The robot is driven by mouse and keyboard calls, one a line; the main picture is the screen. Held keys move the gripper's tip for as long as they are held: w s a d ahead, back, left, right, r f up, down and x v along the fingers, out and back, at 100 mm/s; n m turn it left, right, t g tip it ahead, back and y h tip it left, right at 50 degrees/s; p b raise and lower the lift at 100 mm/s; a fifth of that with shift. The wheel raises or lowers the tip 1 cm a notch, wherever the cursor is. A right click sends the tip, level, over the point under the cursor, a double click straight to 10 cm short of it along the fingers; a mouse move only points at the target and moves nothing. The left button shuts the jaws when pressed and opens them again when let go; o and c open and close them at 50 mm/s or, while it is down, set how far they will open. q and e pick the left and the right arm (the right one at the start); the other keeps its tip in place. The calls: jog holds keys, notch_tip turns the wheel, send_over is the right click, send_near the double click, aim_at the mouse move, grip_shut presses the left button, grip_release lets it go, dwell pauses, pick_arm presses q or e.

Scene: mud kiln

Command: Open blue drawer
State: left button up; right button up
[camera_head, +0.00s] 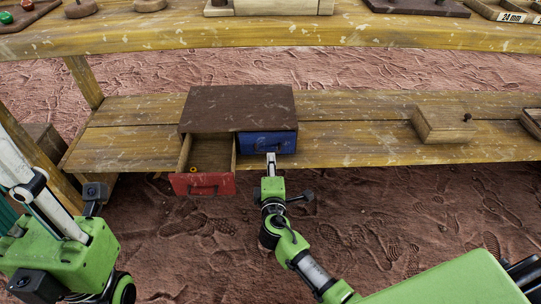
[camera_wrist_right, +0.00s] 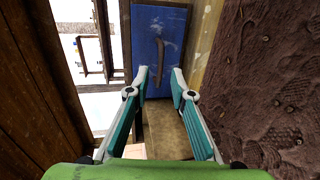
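A small brown chest (camera_head: 237,108) with two drawers stands on the lower shelf. The blue drawer (camera_head: 268,142) is at its right and sits flush in the chest. Its front also shows in the right wrist view (camera_wrist_right: 143,28), with a dark handle (camera_wrist_right: 160,48). My right gripper (camera_head: 271,158) is in front of the blue drawer. In the right wrist view its two fingers (camera_wrist_right: 161,72) are apart, on either side of the handle's lower end; contact cannot be told. My left gripper (camera_head: 14,180) is at the left edge, partly cut off, away from the chest.
The red drawer (camera_head: 203,184) beside the blue one is pulled out, with a small yellow thing (camera_head: 194,170) inside. A wooden block (camera_head: 441,124) lies on the shelf (camera_head: 350,150) to the right. Bare ground lies in front.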

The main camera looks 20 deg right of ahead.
aim_at(255, 143)
jog(key=b+x, duration=0.2)
jog(key=x, duration=0.5)
grip_shut()
